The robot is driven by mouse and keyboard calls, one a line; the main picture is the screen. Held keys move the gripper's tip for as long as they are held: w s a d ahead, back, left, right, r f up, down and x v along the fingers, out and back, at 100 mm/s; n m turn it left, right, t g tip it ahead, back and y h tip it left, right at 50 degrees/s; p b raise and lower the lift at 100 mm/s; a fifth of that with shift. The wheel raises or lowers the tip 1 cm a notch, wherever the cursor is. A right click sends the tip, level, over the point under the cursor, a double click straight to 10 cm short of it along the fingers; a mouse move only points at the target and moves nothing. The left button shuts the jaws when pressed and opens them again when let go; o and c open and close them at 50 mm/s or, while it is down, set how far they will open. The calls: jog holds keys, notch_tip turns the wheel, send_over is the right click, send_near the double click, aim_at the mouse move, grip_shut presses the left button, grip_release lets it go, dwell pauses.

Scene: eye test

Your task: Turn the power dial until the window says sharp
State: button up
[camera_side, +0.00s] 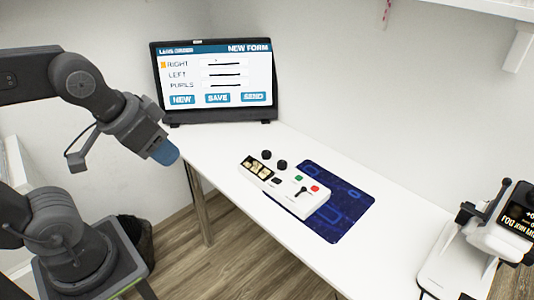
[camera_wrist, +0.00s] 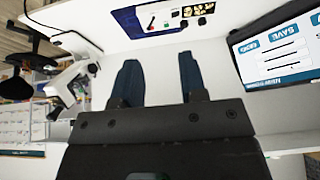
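My gripper (camera_side: 165,153) hangs in the air at the left, well apart from everything on the table. In the wrist view its two blue fingers (camera_wrist: 160,82) are spread with nothing between them. A white device (camera_side: 488,232) at the right edge has a small dark window (camera_side: 517,216); its orange and white text is cut off and I cannot read it fully. A white control box (camera_side: 287,203) on the table has a lever and coloured buttons. Two black knobs (camera_side: 266,155) (camera_side: 281,164) are at its far side. I cannot tell which part is the power dial.
A monitor (camera_side: 216,78) showing a form stands at the table's far end. A dark blue mat (camera_side: 350,203) lies beside and partly under the box. The white table (camera_side: 215,142) is bare between monitor and box. A shelf (camera_side: 490,6) is at upper right.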

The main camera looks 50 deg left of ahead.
jog(key=shift+o, duration=0.7)
jog(key=shift+r, duration=0.1)
jog(key=shift+o, duration=1.3)
jog(key=w+a+r+g, duration=0.1)
jog(key=w+r, duration=0.3)
jog(key=w, duration=0.7)
jog(key=shift+w+a, duration=0.3)
jog(key=shift+a, duration=0.2)
jog(key=m+g, duration=0.2)
jog(key=g, duration=0.3)
send_over(267, 152)
notch_tip(267, 152, down, 21)
notch_tip(267, 152, down, 13)
jog(key=shift+s+f, duration=0.1)
jog(key=shift+f, duration=0.1)
jog(key=c, duration=0.9)
